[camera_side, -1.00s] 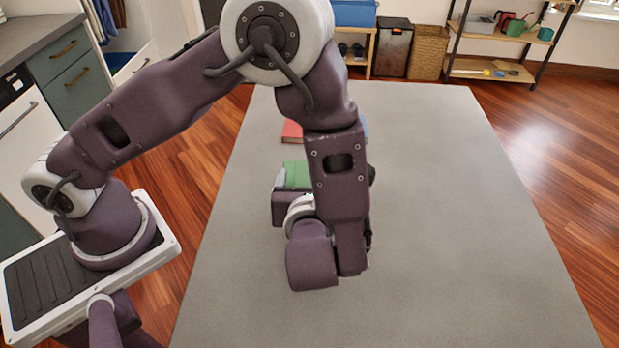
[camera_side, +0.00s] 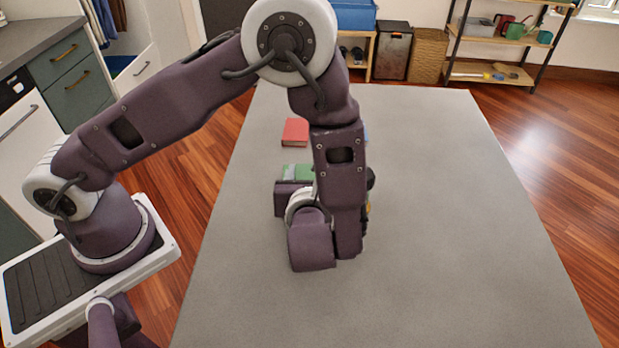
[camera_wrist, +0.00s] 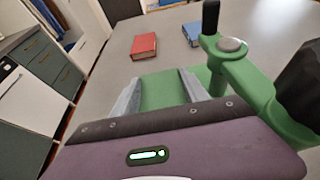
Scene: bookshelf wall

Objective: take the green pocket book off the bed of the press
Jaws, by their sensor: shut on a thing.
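The green pocket book (camera_wrist: 160,90) lies between the two grey fingers of my gripper (camera_wrist: 160,77) in the wrist view. The fingers are shut on its two sides. In the side view a green patch of the book (camera_side: 299,171) shows just beyond my gripper, with my wrist covering the rest. The green press (camera_wrist: 240,80), with a black upright handle and a round grey cap, stands close on the right of the book in the wrist view. Its bed is mostly hidden, and I cannot tell whether the book touches it. My arm hides most of the press in the side view.
A red book (camera_side: 295,132) lies on the grey table (camera_side: 440,220) beyond my gripper. A blue book (camera_wrist: 192,32) lies to its right in the wrist view, mostly behind my arm in the side view. The table's right side and front are clear.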

